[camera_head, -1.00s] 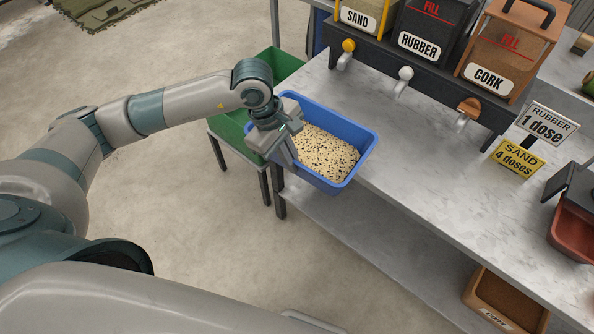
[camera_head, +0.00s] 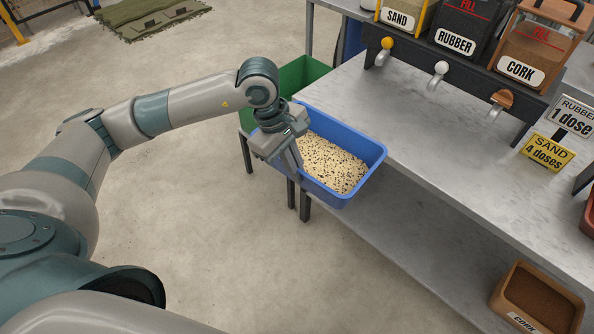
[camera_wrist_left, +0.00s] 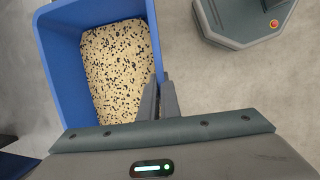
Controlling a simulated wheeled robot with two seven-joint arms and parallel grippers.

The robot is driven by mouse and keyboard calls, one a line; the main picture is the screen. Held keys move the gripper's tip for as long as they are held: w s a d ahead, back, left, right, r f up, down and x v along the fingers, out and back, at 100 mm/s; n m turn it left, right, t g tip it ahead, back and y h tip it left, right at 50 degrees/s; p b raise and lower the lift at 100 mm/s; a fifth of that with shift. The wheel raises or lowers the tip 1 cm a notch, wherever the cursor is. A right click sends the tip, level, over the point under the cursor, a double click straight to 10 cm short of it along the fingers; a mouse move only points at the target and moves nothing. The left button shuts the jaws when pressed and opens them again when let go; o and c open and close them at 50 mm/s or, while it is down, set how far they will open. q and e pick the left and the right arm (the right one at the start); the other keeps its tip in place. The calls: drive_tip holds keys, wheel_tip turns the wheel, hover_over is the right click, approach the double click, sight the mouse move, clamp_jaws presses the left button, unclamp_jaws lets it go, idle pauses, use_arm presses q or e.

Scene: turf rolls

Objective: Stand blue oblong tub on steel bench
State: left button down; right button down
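The blue oblong tub (camera_head: 362,183) holds pale granules with dark specks (camera_head: 330,165). My left gripper (camera_head: 293,157) is shut on the tub's near-left wall. In the left wrist view the two fingers (camera_wrist_left: 160,98) pinch the blue wall (camera_wrist_left: 55,85) near a corner, and floor shows beside it. The tub is about level and overlaps the left front edge of the steel bench (camera_head: 440,135) in the head view. Much of it is out past that edge; whether its base touches the bench is hidden. My right gripper is not in view.
Sand (camera_head: 398,18), rubber (camera_head: 458,42) and cork (camera_head: 520,70) dispensers with taps line the bench's back. Dose signs (camera_head: 547,152) stand at right. A green bin (camera_head: 305,72) is behind the tub. A cork box (camera_head: 537,300) sits on the lower shelf. The bench top before the taps is clear.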

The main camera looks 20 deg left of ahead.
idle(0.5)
use_arm(q)
drive_tip(key=s+f+m+g+y, duration=0.1)
drive_tip(key=s+f+m+g, duration=0.2)
drive_tip(key=s+f+m, duration=0.5)
drive_tip(key=shift+s+d+f+m+g+y, duration=0.2)
drive_tip(key=shift+d+f+m+g+y, duration=0.25)
drive_tip(key=shift+m, duration=2.85)
drive_tip(key=shift+a, duration=0.15)
